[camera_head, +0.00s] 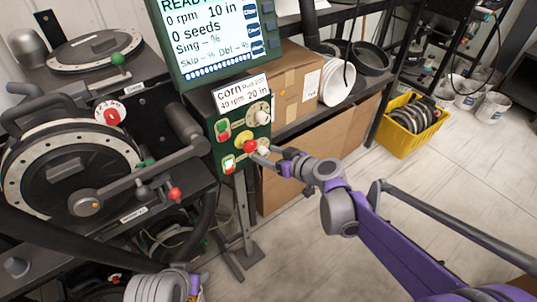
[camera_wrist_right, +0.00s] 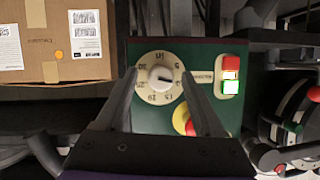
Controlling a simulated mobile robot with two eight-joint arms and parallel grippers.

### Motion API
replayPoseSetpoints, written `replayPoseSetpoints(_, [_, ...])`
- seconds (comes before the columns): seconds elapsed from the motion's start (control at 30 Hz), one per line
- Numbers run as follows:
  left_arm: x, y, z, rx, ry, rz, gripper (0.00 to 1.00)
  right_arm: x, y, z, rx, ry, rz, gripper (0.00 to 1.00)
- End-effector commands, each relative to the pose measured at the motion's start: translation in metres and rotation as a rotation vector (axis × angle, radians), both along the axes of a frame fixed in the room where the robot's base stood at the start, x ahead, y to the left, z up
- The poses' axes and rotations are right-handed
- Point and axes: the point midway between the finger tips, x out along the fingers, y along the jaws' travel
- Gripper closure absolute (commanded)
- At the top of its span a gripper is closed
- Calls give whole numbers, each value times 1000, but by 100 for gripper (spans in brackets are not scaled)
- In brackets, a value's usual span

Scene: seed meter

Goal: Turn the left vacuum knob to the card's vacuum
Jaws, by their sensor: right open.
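The green control box (camera_head: 238,128) carries an upper knob (camera_head: 262,117) and a lower one near my right gripper (camera_head: 268,155). The card (camera_head: 240,93) above reads corn, 40 rpm, 20 in. In the right wrist view, a white knob (camera_wrist_right: 160,77) sits in a round numbered dial (camera_wrist_right: 143,96). My right gripper (camera_wrist_right: 160,82) is open, with one finger on each side of this knob; contact cannot be told. The pictures do not settle which knob is the left vacuum one. My left gripper is not in view; only part of that arm shows at the bottom.
A red stop button with a yellow ring (camera_wrist_right: 184,119) is close to one finger. A lit switch (camera_wrist_right: 230,75) is beside the dial. The screen (camera_head: 215,35) reads 0 rpm, 10 in. Cardboard boxes (camera_head: 297,85) stand behind; seed meter discs (camera_head: 70,165) are at left.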

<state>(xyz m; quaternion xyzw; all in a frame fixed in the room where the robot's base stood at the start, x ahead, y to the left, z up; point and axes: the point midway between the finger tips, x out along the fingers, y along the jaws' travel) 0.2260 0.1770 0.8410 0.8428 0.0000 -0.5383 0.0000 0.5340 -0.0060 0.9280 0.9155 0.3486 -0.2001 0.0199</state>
Motion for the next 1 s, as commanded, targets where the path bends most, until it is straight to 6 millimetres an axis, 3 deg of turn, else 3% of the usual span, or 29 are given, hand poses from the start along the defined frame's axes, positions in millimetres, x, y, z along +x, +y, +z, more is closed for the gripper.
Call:
replayPoseSetpoints(0.17, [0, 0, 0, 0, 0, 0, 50, 0, 0, 0, 0, 0, 0, 30])
replayPoseSetpoints(0.57, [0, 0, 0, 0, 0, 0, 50, 0, 0, 0, 1, 1, 0, 100])
replayPoseSetpoints(1.0, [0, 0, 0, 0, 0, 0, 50, 0, -1, 0, 48, 35, -1, 100])
